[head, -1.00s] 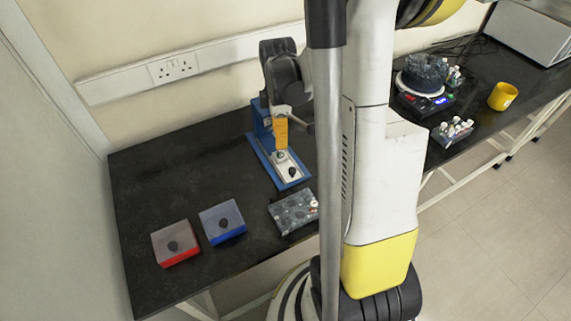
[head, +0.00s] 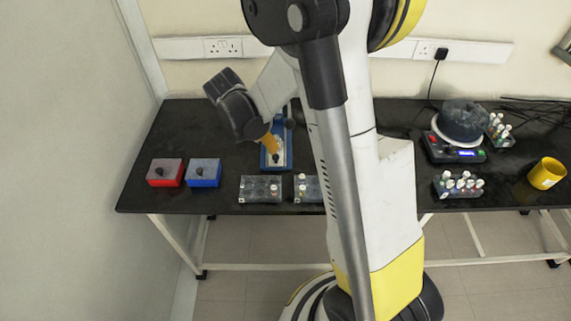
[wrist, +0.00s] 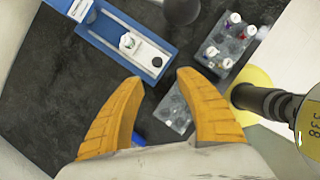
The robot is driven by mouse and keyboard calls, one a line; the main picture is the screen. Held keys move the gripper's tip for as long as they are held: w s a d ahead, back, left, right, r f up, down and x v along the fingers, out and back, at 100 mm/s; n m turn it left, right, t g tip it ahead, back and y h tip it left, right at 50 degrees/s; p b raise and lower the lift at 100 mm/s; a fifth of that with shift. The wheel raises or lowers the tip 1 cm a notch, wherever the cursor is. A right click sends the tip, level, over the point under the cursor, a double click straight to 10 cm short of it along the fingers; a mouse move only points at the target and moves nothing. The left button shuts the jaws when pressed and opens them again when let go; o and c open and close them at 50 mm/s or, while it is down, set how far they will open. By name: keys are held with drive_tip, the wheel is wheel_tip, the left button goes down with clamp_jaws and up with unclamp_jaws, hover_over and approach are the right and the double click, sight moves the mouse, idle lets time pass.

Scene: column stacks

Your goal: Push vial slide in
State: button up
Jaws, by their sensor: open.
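A blue device (head: 288,159) with a pale slide stands on the black bench, left of my column. In the wrist view the blue device (wrist: 88,38) lies at the upper left. A black knob (wrist: 157,61) sits at the slide's front end. My gripper (wrist: 158,76) is open and empty, its orange fingertips apart just in front of the knob in the picture. In the head view my gripper (head: 273,147) partly hides the slide.
A red box (head: 165,180) and a blue box (head: 204,181) stand left on the bench. A grey rack (head: 261,195) and a second rack with vials (head: 308,196) lie near the front edge. A round-topped instrument (head: 455,152), a vial rack (head: 459,191) and a yellow mug (head: 547,173) stand right.

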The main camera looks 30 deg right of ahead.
sight(275, 156)
drive_tip(key=b+x, duration=0.1)
drive_tip(key=x, duration=0.2)
drive_tip(key=b+x, duration=0.1)
drive_tip(key=x, duration=0.3)
drive_tip(key=b+x, duration=0.2)
drive_tip(key=x, duration=0.2)
drive_tip(key=shift+w+a, duration=0.15)
drive_tip(key=shift+w, duration=0.15)
drive_tip(key=shift+r, duration=0.1)
clamp_jaws()
